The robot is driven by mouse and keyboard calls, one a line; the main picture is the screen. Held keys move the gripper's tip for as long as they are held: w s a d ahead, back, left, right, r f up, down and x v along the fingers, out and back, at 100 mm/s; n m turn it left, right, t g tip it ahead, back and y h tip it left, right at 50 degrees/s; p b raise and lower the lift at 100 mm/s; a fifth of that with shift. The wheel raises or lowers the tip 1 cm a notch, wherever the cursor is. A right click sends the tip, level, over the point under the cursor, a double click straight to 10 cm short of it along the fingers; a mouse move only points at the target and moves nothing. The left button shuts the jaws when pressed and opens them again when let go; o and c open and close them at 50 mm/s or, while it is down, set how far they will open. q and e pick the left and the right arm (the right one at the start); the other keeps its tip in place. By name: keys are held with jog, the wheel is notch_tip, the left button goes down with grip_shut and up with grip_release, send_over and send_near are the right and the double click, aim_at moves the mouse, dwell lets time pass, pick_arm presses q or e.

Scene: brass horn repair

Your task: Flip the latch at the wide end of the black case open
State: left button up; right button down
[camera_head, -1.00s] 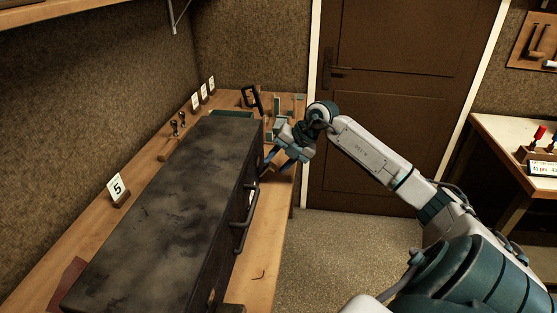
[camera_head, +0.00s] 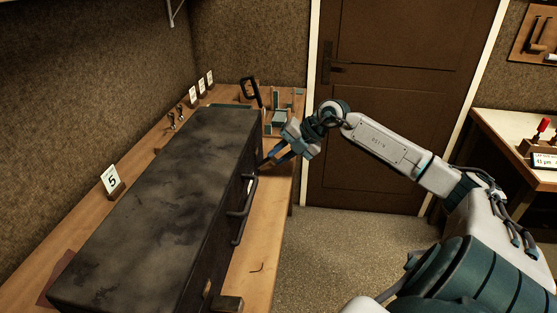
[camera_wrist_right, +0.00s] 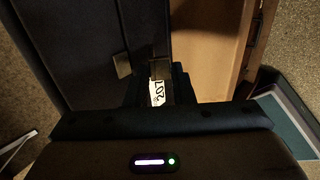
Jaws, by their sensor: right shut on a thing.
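The black case (camera_head: 160,200) lies shut along the wooden bench, with a dark handle (camera_head: 243,210) on its right side. My right gripper (camera_head: 268,160) is at that side, beyond the handle and towards the far end. In the right wrist view my right gripper (camera_wrist_right: 156,88) is shut on a small brassy piece (camera_wrist_right: 160,68), which looks like the latch flap. A brassy plate (camera_wrist_right: 122,65) sits beside it on the case wall. A white tag (camera_wrist_right: 156,93) reading 207 shows at the fingers and partly covers the grip. My left gripper is not in view.
Near the front end of the case, a brassy flap (camera_head: 230,303) sticks out over the bench. Other cards and small tools stand at the far end. The bench strip (camera_head: 262,255) right of the case is mostly clear.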

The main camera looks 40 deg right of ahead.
jog(key=shift+s+d+f+t+b, duration=0.2)
jog(key=shift+f+t+b, duration=0.15)
jog(key=shift+f, duration=0.3)
jog(key=shift+s+f+y, duration=0.1)
jog(key=shift+s+y, duration=0.05)
jog(key=shift+y, duration=0.15)
jog(key=shift+s+d+t+y, duration=0.1)
jog(key=shift+t+y, duration=0.2)
jog(key=shift+t, duration=0.15)
jog(key=t+y+p, duration=0.1)
jog(key=p, duration=0.1)
jog(key=f+t+p, duration=0.1)
jog(key=p, duration=0.1)
jog(key=shift+s+d+y, duration=0.1)
jog(key=shift+y, duration=0.3)
jog(key=shift+f+t+y+p, duration=0.5)
jog(key=shift+f+t+p, duration=0.15)
jog(key=shift+t+p, duration=0.05)
jog(key=shift+s+f+t, duration=0.1)
jog(key=shift+f+t, duration=0.2)
jog(key=shift+f, duration=0.1)
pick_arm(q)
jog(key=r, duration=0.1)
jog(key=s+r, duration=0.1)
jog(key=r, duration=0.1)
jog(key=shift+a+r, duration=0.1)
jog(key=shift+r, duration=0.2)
pick_arm(e)
jog(key=shift+y, duration=0.3)
jog(key=shift+f, duration=0.1)
